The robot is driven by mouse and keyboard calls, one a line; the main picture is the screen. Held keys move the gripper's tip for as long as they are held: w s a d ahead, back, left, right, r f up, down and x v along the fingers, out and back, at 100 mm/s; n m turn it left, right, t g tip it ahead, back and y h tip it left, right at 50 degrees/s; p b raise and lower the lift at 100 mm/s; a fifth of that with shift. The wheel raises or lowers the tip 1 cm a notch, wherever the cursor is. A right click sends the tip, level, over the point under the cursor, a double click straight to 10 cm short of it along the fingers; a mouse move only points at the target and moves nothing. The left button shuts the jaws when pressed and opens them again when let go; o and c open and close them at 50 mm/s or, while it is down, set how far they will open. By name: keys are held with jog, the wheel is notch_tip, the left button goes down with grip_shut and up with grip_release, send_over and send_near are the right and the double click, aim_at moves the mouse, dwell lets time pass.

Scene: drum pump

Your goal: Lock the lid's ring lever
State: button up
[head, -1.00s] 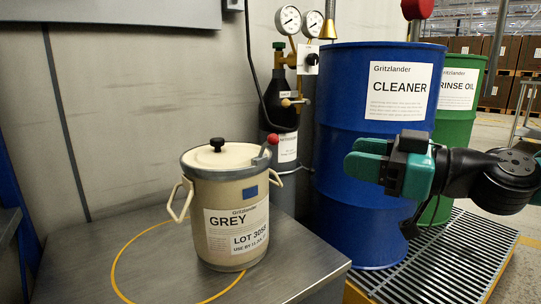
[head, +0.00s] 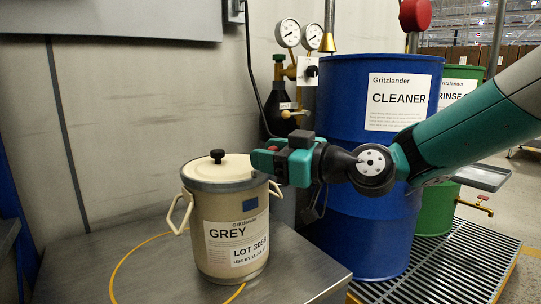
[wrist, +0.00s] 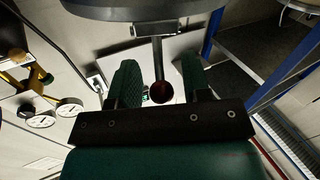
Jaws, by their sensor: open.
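The beige pail labelled GREY (head: 216,235) stands upright on the metal table. Its lid (head: 200,170) is on, with a black knob on top and a grey ring around the rim. The ring lever (wrist: 158,62) shows in the wrist view as a dark rod ending in a dark red ball knob (wrist: 161,92). My gripper (head: 264,160) is at the right side of the pail's rim, where it hides most of the lever in the head view. In the wrist view my gripper (wrist: 160,75) is open, with the knob between its fingers and gaps on both sides.
A blue CLEANER drum (head: 350,185) stands close behind my gripper on a grated platform (head: 450,265). A gas cylinder with gauges (head: 288,33) is at the wall. The table (head: 110,245) is otherwise clear.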

grip_shut()
jog(key=shift+r, duration=0.1)
jog(key=shift+r+p, duration=0.1)
jog(key=shift+p, duration=0.3)
